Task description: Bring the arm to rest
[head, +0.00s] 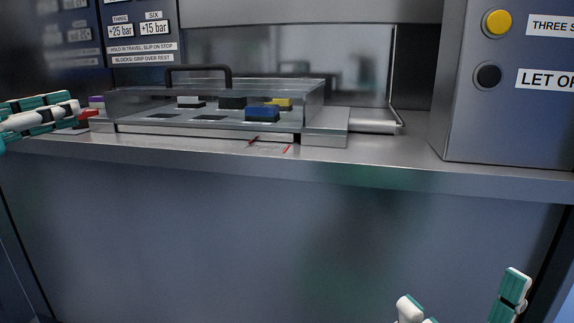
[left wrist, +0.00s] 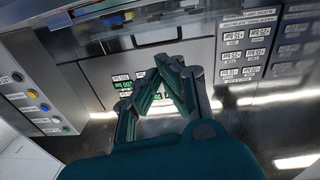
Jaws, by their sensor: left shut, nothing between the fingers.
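My left gripper (head: 76,108) reaches in from the left edge in the head view, shut and empty, close to the left end of the metal counter. In the left wrist view its fingers (left wrist: 165,75) come together at the tips with nothing between them. A red block (head: 86,117) shows right by its fingertips in the head view; whether they touch is unclear. My right gripper (head: 460,296) shows at the lower right, in front of the counter's front panel, its two fingers wide apart and empty, its base cut off by the frame.
A clear lidded tub (head: 215,100) with a black handle (head: 198,70) holds several coloured blocks on the counter (head: 400,165). A blue-grey box (head: 510,90) with yellow (head: 497,23) and black (head: 488,76) buttons stands at right. Small red-tipped pieces (head: 270,144) lie before the tub.

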